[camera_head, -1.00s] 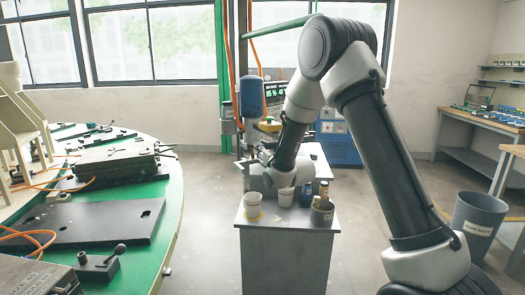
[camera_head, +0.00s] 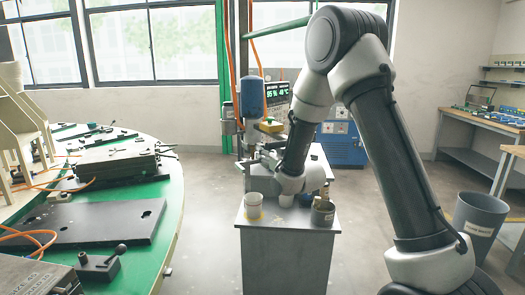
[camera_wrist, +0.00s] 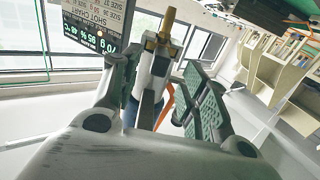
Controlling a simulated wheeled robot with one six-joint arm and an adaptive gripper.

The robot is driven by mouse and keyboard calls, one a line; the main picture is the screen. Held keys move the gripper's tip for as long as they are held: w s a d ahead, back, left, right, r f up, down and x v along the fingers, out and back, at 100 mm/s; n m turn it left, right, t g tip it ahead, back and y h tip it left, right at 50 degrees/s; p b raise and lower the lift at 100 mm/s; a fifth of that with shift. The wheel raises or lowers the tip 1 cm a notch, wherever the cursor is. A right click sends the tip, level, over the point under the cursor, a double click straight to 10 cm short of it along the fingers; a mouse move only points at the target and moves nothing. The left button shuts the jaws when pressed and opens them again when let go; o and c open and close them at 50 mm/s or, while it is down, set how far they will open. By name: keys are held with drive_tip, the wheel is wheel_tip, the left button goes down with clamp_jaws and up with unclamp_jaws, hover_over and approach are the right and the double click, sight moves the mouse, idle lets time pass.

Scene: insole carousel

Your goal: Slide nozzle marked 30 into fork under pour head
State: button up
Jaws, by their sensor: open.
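In the wrist view my gripper (camera_wrist: 160,78) is open, its green-padded fingers apart. Between and beyond them stands a pale grey machine part with a brass tip (camera_wrist: 168,20) and a small yellow-brown block beside it. I cannot tell whether the brass tip is the nozzle, and no mark 30 is readable on it. In the head view my gripper (camera_head: 266,160) is small and partly hidden by my wrist, close to the pouring machine (camera_head: 252,98) behind the grey stand. The fork is not clearly seen.
The grey stand (camera_head: 285,232) carries a white cup (camera_head: 253,205) and a grey pot (camera_head: 322,213); my wrist covers things between them. A lit display (camera_wrist: 90,22) is beside the left finger. The green round table (camera_head: 165,205) is at left, a bin (camera_head: 478,225) at right.

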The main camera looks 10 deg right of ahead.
drive_tip(key=v, duration=0.7)
drive_tip(key=shift+s, duration=0.25)
drive_tip(key=s+d+f+g+h, duration=0.2)
drive_tip(key=s+f+g, duration=0.3)
drive_tip(key=f, duration=0.2)
drive_tip(key=s+d+f+g+h, duration=0.1)
drive_tip(key=s+d+f+g, duration=0.1)
drive_tip(key=s+f+g, duration=0.45)
drive_tip(key=s+d+r+m+h, duration=0.1)
drive_tip(key=s+d+r, duration=0.3)
drive_tip(key=s+r, duration=0.5)
drive_tip(key=s+d+r+m+g+h, duration=0.1)
drive_tip(key=s+d+r, duration=0.4)
drive_tip(key=s+r, duration=0.5)
drive_tip(key=s+m, duration=0.1)
drive_tip(key=s, duration=0.6)
drive_tip(key=shift+s+r, duration=0.2)
drive_tip(key=shift+s, duration=0.05)
